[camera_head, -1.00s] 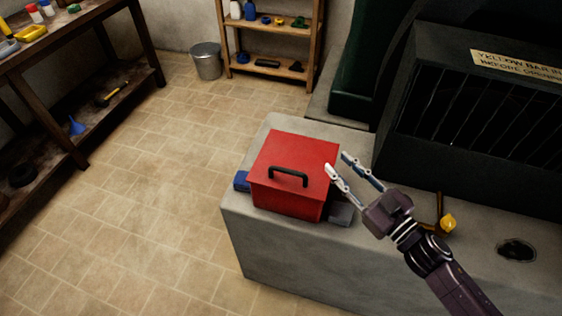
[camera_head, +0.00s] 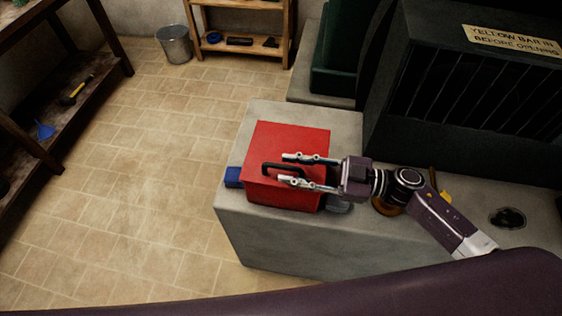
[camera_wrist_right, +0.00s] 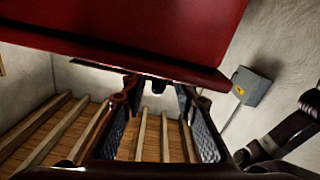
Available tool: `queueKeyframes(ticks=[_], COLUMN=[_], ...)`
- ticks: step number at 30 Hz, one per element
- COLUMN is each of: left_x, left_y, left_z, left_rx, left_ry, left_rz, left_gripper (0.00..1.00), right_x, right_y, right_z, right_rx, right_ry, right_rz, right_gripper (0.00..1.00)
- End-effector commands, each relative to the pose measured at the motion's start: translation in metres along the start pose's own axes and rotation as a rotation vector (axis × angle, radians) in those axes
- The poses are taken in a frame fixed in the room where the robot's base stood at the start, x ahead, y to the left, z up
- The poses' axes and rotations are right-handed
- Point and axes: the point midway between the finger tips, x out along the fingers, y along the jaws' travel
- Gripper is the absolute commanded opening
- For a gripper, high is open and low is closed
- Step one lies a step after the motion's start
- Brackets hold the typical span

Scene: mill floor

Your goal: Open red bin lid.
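The red bin (camera_head: 288,142) sits on a grey concrete block with its lid shut. A black bar handle (camera_head: 268,168) is on the lid. My right gripper (camera_head: 283,169) reaches in from the right, its two fingers apart, one on the far side and one on the near side of the handle. In the right wrist view, the red lid (camera_wrist_right: 150,25) fills the top, and the open fingers (camera_wrist_right: 158,95) show below it. Whether they touch the handle I cannot tell. My left gripper is not in view.
The concrete block (camera_head: 290,245) carries the bin. A blue item (camera_head: 233,177) and a grey item (camera_head: 339,207) stick out beside the bin. A dark barred machine (camera_head: 470,100) stands behind to the right. A metal bucket (camera_head: 174,45) is at the back; the tiled floor at left is clear.

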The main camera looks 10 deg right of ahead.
Motion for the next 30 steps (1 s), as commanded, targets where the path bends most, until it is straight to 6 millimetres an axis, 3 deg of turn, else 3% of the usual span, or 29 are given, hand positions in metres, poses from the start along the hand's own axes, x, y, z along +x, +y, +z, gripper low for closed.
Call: queueKeyframes(ticks=[6, 15, 23, 30], left_x=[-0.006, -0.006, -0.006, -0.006], left_y=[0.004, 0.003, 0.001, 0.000], left_z=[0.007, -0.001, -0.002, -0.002], left_rx=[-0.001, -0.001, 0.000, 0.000], left_ry=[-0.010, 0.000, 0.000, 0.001], left_rz=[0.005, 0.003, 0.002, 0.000], left_gripper=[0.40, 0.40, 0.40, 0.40], right_x=[0.023, 0.026, 0.026, 0.026], right_y=[0.001, 0.000, 0.001, 0.001], right_z=[-0.001, 0.000, 0.000, 0.000], right_rx=[0.000, 0.000, 0.000, 0.000], right_ry=[0.002, 0.000, 0.000, 0.000], right_rz=[0.002, 0.001, 0.002, 0.002], right_gripper=[0.27, 0.27, 0.00, 0.00])
